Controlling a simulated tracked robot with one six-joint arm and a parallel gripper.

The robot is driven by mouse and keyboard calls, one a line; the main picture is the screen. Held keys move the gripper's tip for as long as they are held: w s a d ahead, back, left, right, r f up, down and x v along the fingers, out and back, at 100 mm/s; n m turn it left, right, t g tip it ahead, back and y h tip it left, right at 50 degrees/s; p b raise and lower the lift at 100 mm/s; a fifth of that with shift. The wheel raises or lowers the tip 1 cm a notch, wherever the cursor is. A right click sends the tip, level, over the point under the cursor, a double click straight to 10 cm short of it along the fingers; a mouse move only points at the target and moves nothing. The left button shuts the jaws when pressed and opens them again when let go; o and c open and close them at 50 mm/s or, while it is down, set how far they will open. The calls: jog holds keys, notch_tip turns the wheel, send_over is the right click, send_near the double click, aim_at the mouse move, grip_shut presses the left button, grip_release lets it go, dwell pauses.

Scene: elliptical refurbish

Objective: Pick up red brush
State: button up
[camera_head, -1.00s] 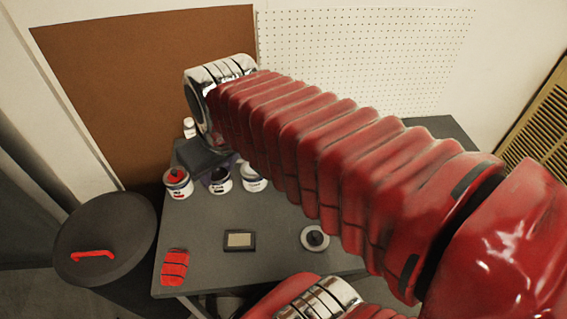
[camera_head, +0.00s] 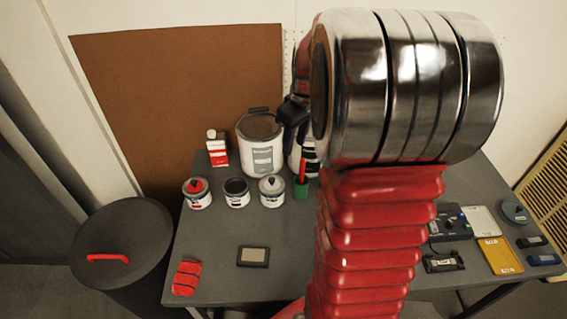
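A slim red upright thing (camera_head: 303,171), which looks like a red brush handle, stands in or behind a small green holder (camera_head: 300,190) on the table, just left of my arm. Its bristles cannot be made out. A red ridged block (camera_head: 187,278) lies at the table's front left corner; I cannot tell if it is a brush. My gripper (camera_head: 293,113) shows as a dark shape above and behind the red upright thing, partly hidden by my arm. Whether its fingers are open or shut is not clear.
A framed dark pad (camera_head: 253,257) lies in front. A yellow tray (camera_head: 499,256) and small devices lie right.

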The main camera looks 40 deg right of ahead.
send_over(303, 159)
jog(key=s, duration=0.1)
notch_tip(303, 159, down, 3)
jog(key=shift+s+d, duration=0.15)
jog(key=shift+d, duration=0.05)
jog(key=shift+f, duration=0.1)
jog(key=shift+w+a+f, duration=0.1)
jog(key=shift+w+f, duration=0.1)
jog(key=shift+f, duration=1.2)
jog(key=shift+w+f, duration=0.2)
jog(key=shift+f, duration=1.2)
jog(key=shift+w+a+f, duration=0.1)
jog(key=shift+w+f, duration=0.1)
jog(key=shift+f, duration=1.2)
jog(key=shift+f, duration=0.1)
jog(key=shift+w+f, duration=0.2)
jog(key=shift+f, duration=1.05)
jog(key=shift+w+f, duration=0.15)
jog(key=shift+f, duration=1.1)
jog(key=shift+c, duration=0.3)
grip_shut()
